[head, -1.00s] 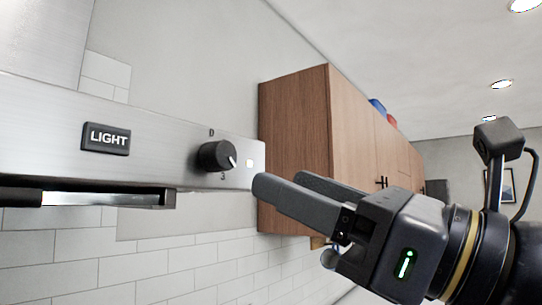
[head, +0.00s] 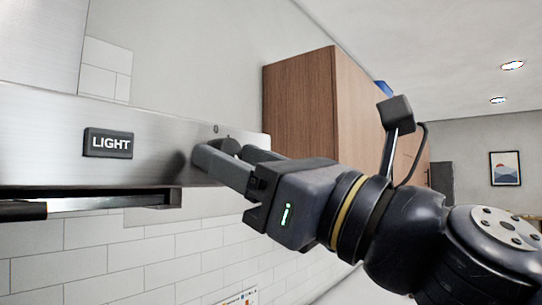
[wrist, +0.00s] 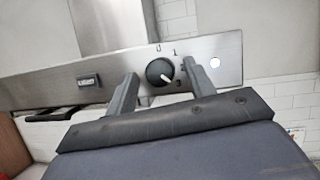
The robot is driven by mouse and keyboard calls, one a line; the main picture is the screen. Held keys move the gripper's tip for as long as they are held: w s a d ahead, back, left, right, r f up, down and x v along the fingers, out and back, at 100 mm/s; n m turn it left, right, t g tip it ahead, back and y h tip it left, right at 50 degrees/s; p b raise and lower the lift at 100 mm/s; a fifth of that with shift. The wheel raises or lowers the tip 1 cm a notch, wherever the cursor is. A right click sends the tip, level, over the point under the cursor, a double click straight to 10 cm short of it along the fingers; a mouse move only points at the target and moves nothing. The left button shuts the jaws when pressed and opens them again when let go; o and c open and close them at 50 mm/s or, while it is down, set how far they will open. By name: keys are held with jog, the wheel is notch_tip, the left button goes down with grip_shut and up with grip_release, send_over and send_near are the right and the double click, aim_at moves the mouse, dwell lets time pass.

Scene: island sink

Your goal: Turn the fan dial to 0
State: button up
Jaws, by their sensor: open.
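The fan dial (wrist: 160,72) is a round black knob with a white pointer line on the steel hood panel (wrist: 60,88). In the wrist view its pointer aims down and to the right, away from the 0 mark at its upper left. My gripper (wrist: 161,82) is open, with one finger on each side of the dial. Whether the fingers touch it cannot be told. In the head view my gripper (head: 222,158) covers most of the dial (head: 230,147), and only its top shows.
A black LIGHT button (head: 108,143) sits on the panel to the left of the dial. A wooden cabinet (head: 300,105) hangs to the right, behind my arm. White tiled wall (head: 90,250) lies below the hood.

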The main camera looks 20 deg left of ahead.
jog(key=c, duration=1)
jog(key=shift+o, duration=0.2)
